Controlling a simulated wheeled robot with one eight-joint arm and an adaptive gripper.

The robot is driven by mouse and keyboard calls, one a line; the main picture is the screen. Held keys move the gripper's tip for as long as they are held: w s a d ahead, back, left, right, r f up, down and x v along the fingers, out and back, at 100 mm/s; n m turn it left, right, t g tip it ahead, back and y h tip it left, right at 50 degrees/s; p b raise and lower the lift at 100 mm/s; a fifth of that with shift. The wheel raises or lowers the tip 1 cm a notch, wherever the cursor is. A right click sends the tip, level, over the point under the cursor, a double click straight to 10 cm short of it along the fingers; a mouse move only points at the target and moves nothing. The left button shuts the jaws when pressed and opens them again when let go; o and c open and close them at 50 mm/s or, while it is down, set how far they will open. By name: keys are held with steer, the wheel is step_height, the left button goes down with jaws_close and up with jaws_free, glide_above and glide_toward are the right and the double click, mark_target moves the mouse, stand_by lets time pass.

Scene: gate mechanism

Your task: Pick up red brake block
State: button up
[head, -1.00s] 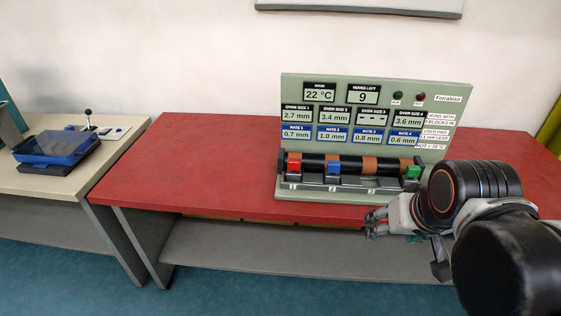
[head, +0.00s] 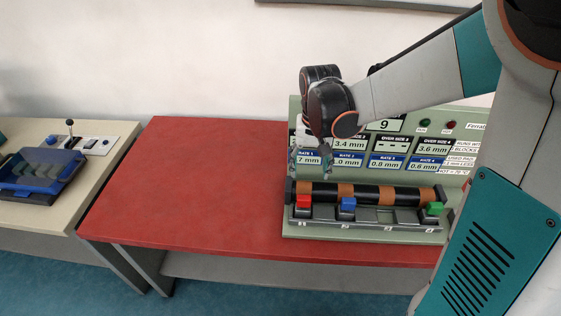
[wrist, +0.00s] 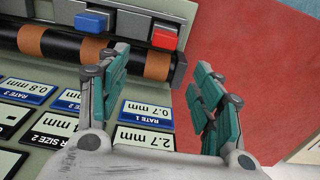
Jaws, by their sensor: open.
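The red brake block (head: 303,202) sits in slot 1 at the left end of the green machine's (head: 292,222) front tray, below the black roller with copper bands (head: 366,194). In the wrist view the red block (wrist: 164,39) shows at the top, beyond the roller's end. My gripper (head: 318,172) is above and behind the left end of the roller, in front of the display panel. In the wrist view my gripper (wrist: 165,95) has its two teal-padded fingers apart with nothing between them. It is not touching the red block.
A blue block (head: 348,204) sits in slot 2 and a green block (head: 435,208) in slot 4; slot 3 looks empty. The red table (head: 190,190) is clear left of the machine. A pale side table holds a blue-black tray (head: 40,175) and a lever (head: 70,125).

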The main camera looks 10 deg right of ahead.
steer(key=b, duration=0.2)
glide_above(304, 197)
steer(key=f, duration=0.7)
steer(key=shift+w+d+f, duration=0.25)
steer(key=shift+w+d, duration=0.1)
steer(key=shift+d, duration=0.05)
steer(key=shift+s+a+f+b, duration=0.15)
steer(key=shift+f+b, duration=0.6)
steer(key=shift+f, duration=0.9)
steer(key=shift+s+a+f+b, duration=0.15)
steer(key=shift+f+b, duration=0.55)
steer(key=shift+f, duration=0.9)
steer(key=shift+r, duration=0.1)
jaws_close()
